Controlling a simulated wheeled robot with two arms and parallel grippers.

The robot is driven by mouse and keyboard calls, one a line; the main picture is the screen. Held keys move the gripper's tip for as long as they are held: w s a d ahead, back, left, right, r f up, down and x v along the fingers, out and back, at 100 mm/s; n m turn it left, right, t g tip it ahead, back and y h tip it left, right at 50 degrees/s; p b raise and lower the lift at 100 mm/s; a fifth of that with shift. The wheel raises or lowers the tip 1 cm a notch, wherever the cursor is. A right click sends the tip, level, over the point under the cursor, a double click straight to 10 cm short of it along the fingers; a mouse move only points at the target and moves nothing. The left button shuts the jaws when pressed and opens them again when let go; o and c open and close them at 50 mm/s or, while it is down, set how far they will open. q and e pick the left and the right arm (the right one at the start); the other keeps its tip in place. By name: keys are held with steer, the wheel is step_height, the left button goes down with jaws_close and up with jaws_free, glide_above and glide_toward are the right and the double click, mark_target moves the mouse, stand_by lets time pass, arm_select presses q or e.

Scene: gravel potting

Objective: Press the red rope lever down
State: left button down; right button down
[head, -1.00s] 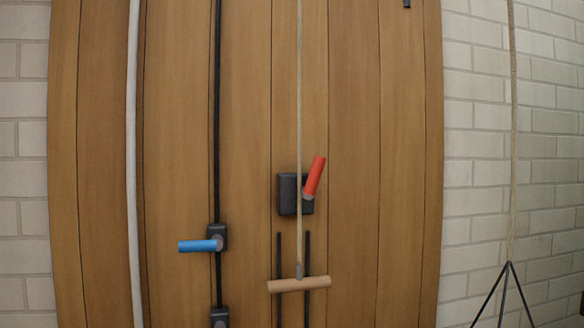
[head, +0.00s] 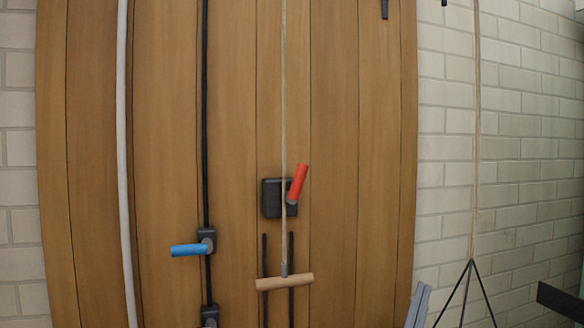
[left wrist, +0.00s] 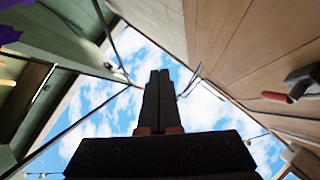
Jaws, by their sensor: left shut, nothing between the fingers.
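The red lever (head: 298,183) sticks up and leans slightly right from a dark box (head: 272,199) on the wooden panel wall. A thin tan rope (head: 283,110) hangs in front of the box and ends at a wooden crossbar handle (head: 285,283) below. In the left wrist view my left gripper (left wrist: 160,74) has its dark fingers pressed together and empty, with sky behind them. A red piece on a dark mount (left wrist: 276,97) shows at the right of that view, apart from the fingers; it looks like the lever. No gripper shows in the head view.
A blue lever (head: 188,250) sticks out left from a dark mount on a black vertical line. A white pipe (head: 122,150) runs down the panels at left. Two dark rails run behind the crossbar. A second rope (head: 476,150) hangs before the brick wall, ending in dark splayed legs.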

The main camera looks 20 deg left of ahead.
arm_select(q)
steer(key=s+a+r+n+g+y+p, duration=0.15)
steer(key=a+r+n+y, duration=0.35)
steer(key=r+n+y, duration=0.5)
steer(key=s+a+r+n+g+y+p, duration=0.15)
steer(key=a+r+n+y, duration=0.35)
steer(key=r+n+y, duration=0.5)
steer(key=s+a+r+n+g+p, duration=0.1)
steer(key=s+a+r+n+g, duration=0.2)
steer(key=s+a+n+g, duration=0.4)
steer(key=s+a+n, duration=0.1)
steer(key=s+a, duration=0.2)
steer(key=shift+a+n+y, duration=0.3)
